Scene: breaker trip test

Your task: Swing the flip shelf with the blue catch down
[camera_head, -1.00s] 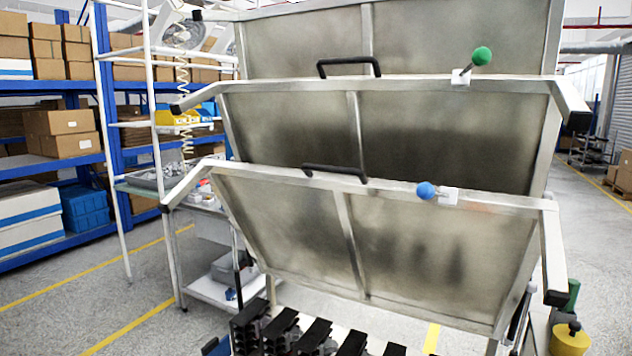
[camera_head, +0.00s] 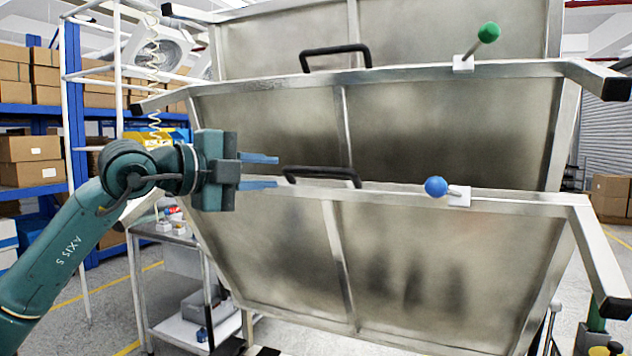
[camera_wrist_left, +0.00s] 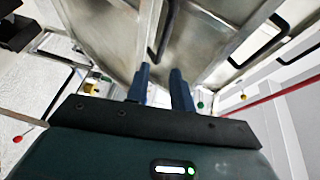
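The flip shelf with the blue catch (camera_head: 430,240) is the lowest of the stacked metal panels in the head view and stands tilted. Its blue ball catch (camera_head: 436,187) sits right of centre on the top edge. Its black handle (camera_head: 322,176) is left of centre on that edge. My left gripper (camera_head: 277,171) is just left of the handle, fingers pointing right, and nothing shows between them. Its two blue fingers are apart in the left wrist view (camera_wrist_left: 160,75). Whether they touch the handle I cannot tell. My right gripper is not in view.
Above is another tilted shelf (camera_head: 440,120) with a green ball catch (camera_head: 488,33) and a black handle (camera_head: 335,57). A shelf arm (camera_head: 600,260) juts out at the right. Blue racking with boxes (camera_head: 30,160) stands at the left, and a white cart (camera_head: 190,325) below.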

